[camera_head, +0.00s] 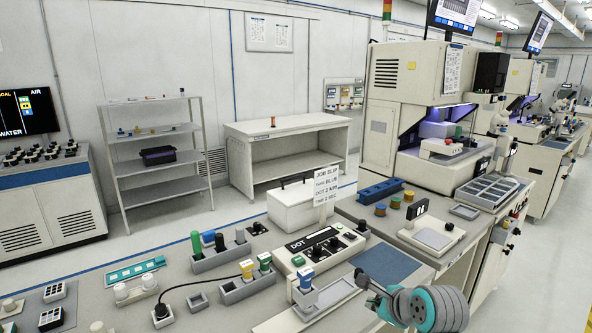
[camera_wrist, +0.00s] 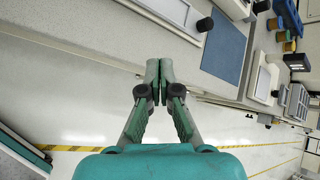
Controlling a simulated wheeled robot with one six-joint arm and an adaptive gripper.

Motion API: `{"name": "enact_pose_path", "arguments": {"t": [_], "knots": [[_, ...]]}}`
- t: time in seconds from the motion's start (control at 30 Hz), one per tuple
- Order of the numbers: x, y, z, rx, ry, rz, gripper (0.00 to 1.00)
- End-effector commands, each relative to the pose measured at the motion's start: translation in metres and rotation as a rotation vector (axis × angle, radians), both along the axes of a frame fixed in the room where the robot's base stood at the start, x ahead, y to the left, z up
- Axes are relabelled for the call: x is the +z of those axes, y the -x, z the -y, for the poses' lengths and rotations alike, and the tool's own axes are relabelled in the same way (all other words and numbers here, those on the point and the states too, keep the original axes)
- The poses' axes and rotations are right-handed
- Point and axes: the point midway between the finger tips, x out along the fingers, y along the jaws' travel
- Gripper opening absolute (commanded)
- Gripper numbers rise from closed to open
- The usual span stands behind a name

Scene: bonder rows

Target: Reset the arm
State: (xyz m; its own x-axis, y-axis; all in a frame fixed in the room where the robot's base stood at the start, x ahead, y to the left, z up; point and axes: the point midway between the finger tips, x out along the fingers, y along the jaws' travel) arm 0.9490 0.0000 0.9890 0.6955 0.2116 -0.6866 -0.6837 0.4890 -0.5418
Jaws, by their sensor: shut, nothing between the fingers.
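My gripper (camera_wrist: 159,72) shows in the wrist view with its two green fingers together at the tips and nothing between them. It hangs over the pale floor beside the front edge of the bench. In the head view part of my arm (camera_head: 430,308), grey and teal, shows at the lower right, in front of the near bench. The gripper's fingertips are hard to make out in the head view.
The near bench (camera_head: 225,262) holds a dot controller (camera_head: 320,245), a job slip sign (camera_head: 327,185), a blue mat (camera_head: 388,265) and several syringes in holders. A bonder machine (camera_head: 415,105) stands behind at right. A shelf (camera_head: 160,170) and white table (camera_head: 290,128) stand at the wall.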

Motion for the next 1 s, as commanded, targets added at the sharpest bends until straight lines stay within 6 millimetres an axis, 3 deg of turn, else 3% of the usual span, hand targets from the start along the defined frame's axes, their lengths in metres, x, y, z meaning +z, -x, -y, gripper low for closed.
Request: {"name": "enact_pose_path", "arguments": {"t": [0.27,0.47,0.7,1.0], "knots": [[-0.034,0.015,-0.002,0.047,0.063,0.04,0.0],[-0.07,0.037,-0.004,0.1,0.144,0.087,0.0],[-0.13,0.087,-0.005,0.201,0.319,0.176,0.0],[-0.182,0.166,-0.004,0.333,0.577,0.279,0.0]]}}
